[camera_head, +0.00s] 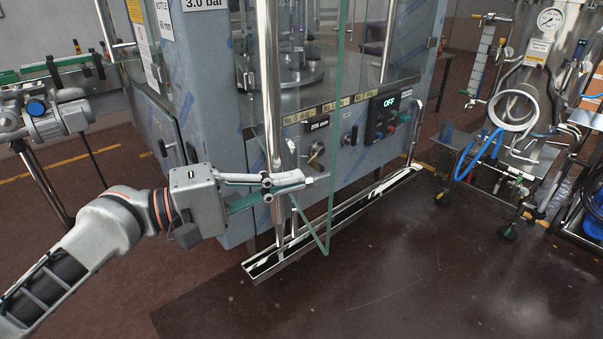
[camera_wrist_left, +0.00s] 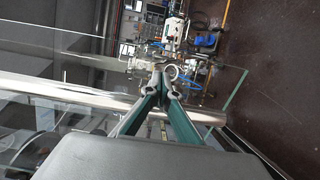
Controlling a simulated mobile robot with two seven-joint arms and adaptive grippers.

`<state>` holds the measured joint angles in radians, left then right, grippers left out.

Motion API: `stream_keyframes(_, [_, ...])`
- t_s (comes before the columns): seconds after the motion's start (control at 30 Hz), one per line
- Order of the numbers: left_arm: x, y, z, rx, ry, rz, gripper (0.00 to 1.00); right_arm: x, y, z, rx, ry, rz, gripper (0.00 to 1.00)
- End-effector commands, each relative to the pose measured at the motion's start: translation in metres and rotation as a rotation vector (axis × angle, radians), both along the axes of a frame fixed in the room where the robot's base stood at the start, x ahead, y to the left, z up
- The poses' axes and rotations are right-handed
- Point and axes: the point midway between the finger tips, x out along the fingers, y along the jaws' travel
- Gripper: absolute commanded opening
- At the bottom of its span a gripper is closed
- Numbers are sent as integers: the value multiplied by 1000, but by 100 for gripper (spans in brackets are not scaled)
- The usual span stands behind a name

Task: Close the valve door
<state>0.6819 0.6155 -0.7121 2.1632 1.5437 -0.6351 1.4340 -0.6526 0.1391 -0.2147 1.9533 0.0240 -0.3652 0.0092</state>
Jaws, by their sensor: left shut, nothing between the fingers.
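The valve door is a clear glass panel with a green edge (camera_head: 337,110), standing open and jutting out from the front of the filling machine. Its lower edge slants down to a corner above the floor. Its green edge also shows in the wrist view (camera_wrist_left: 236,90). My left gripper (camera_head: 308,181) reaches in from the left, in front of the shiny upright post (camera_head: 270,80), its fingers shut and empty near the door's lower part. My right gripper is not in view.
The machine's front panel carries a lit OFF display (camera_head: 391,102) and knobs. A metal drip tray (camera_head: 345,212) runs along its foot. A steel vessel rig with blue hoses (camera_head: 480,150) stands at right. A motor (camera_head: 50,115) sits at left. The dark floor in front is clear.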

Motion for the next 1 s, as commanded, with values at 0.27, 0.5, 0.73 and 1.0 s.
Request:
stream_keyframes(0.27, [7,-21,0,-1,0,0,0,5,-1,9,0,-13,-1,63])
stream_keyframes(0.5, [8,-23,0,0,-1,1,0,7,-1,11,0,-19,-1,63])
stream_keyframes(0.73, [8,-23,0,0,0,1,0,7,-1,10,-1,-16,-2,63])
stream_keyframes(1.0, [13,-32,1,-1,0,13,0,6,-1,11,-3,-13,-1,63])
